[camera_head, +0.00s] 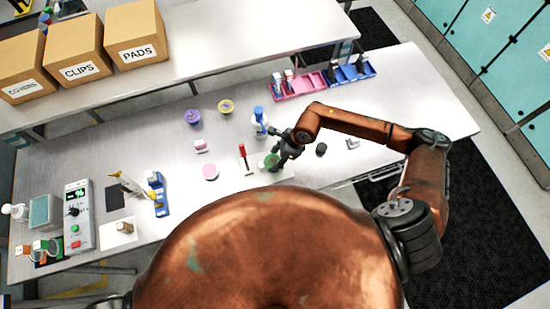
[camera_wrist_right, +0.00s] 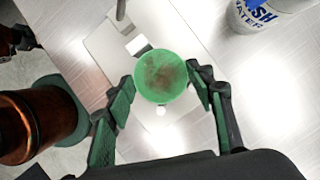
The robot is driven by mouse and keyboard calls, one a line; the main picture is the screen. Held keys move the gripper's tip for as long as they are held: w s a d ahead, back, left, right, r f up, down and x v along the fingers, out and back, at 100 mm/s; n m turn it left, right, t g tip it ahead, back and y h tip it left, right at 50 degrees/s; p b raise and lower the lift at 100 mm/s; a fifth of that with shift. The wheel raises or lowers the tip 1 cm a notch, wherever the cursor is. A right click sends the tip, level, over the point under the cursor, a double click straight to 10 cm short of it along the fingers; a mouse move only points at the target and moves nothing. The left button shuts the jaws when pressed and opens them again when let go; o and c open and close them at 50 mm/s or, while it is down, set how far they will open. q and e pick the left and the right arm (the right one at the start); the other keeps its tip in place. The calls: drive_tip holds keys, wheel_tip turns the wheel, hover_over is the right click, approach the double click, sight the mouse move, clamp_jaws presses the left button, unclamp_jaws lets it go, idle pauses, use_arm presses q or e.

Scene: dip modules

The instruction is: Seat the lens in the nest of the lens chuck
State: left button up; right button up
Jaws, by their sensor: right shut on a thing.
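A round green disc, which looks like the lens (camera_wrist_right: 162,80), sits between the fingertips of my right gripper (camera_wrist_right: 162,82). It also shows in the head view (camera_head: 271,160), beside my right gripper (camera_head: 279,158). The gripper is shut on its edges. My left gripper is out of view.
A blue-and-white wash bottle (camera_head: 260,122) stands close behind my right gripper. A pink disc (camera_head: 210,172) and a pink block (camera_head: 201,146) lie to the left. A dark knob-like piece (camera_head: 321,149) lies to the right. Pink and blue bins (camera_head: 302,86) stand farther back.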

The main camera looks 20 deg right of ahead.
drive_tip(key=o, duration=0.9)
drive_tip(key=shift+r, duration=0.1)
drive_tip(key=b+v, duration=0.2)
drive_tip(key=v, duration=1)
drive_tip(key=shift+b, duration=0.4)
